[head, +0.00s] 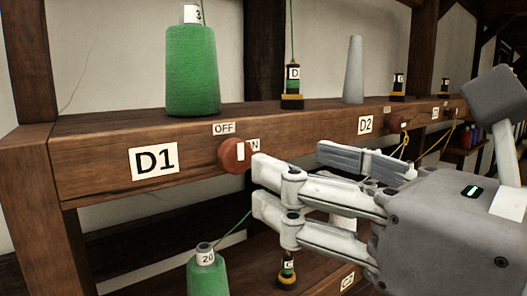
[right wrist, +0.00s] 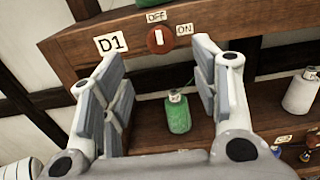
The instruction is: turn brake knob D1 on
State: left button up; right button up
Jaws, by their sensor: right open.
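Brake knob D1 (head: 233,156) is a round reddish-brown knob with a white mark, on the front of the wooden beam beside the D1 label (head: 154,161). In the right wrist view the knob (right wrist: 159,40) has its white mark upright, towards the OFF label (right wrist: 157,16) above. The ON label (right wrist: 184,29) is to its right. My right gripper (head: 288,158) is open and empty, with its fingers pointing at the beam. In the right wrist view the knob lies between and beyond the fingertips (right wrist: 156,60), apart from them. In the head view one finger partly covers the ON label. My left gripper is not in view.
A large green spool (head: 192,70) and a small bobbin marked D (head: 292,87) stand on the beam. The D2 label (head: 365,125) and another knob (head: 397,122) are farther right. A green spool marked 20 (head: 206,275) stands below, with green thread rising from it.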

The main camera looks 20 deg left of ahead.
aim_at(240, 155)
jog(key=p+x, duration=0.2)
jog(key=x, duration=0.8)
jog(key=shift+w+a+p, duration=0.1)
jog(key=shift+w+p, duration=0.05)
jog(key=shift+p, duration=0.2)
jog(key=shift+c, duration=0.5)
jog(key=c, duration=0.9)
jog(key=shift+o, duration=0.2)
